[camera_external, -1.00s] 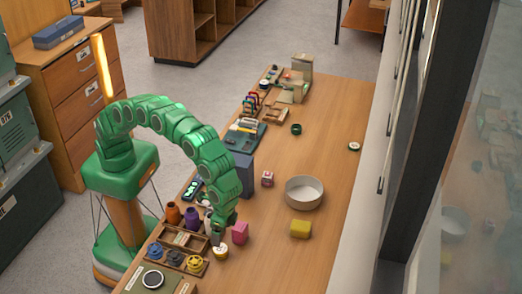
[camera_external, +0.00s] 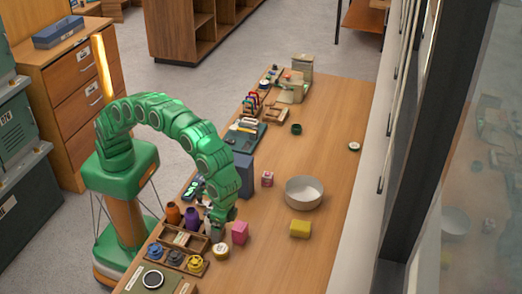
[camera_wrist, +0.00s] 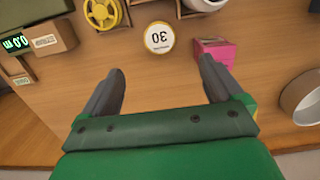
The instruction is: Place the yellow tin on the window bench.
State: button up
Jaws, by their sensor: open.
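The yellow tin (camera_external: 221,251) is a small round tin with a white lid and a yellow rim. It stands on the wooden window bench (camera_external: 262,262), beside the pink box. In the wrist view the tin (camera_wrist: 159,37) shows its lid marked "30", lying beyond my fingertips and between their lines. My gripper (camera_external: 214,234) is close to the tin on its far side. In the wrist view my gripper (camera_wrist: 161,68) is open, with only bare bench between its fingers.
A pink box (camera_external: 240,232) stands right beside the tin. A wooden tray with dark and yellow knobbed pieces (camera_external: 195,264) is to its left. The bench's right side is largely clear.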

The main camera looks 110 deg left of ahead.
aim_at(220, 248)
jog(key=shift+t, duration=0.6)
jog(key=shift+s+f, duration=0.25)
jog(key=shift+f, duration=0.4)
jog(key=shift+s+f, duration=0.3)
jog(key=shift+f, duration=0.35)
jog(key=shift+s+f, duration=0.25)
jog(key=shift+f, duration=4.15)
jog(key=c, duration=1.2)
jog(key=shift+c, duration=0.2)
jog(key=shift+r, duration=0.15)
notch_tip(220, 248, up, 8)
jog(key=shift+w+r, duration=0.1)
jog(key=shift+w, duration=0.05)
jog(key=w+a, duration=0.2)
jog(key=a, duration=2.1)
jog(key=w+a+f, duration=0.2)
jog(key=w+a, duration=0.4)
jog(key=a, duration=0.1)
jog(key=shift+w+a, duration=0.3)
jog(key=shift+w, duration=0.1)
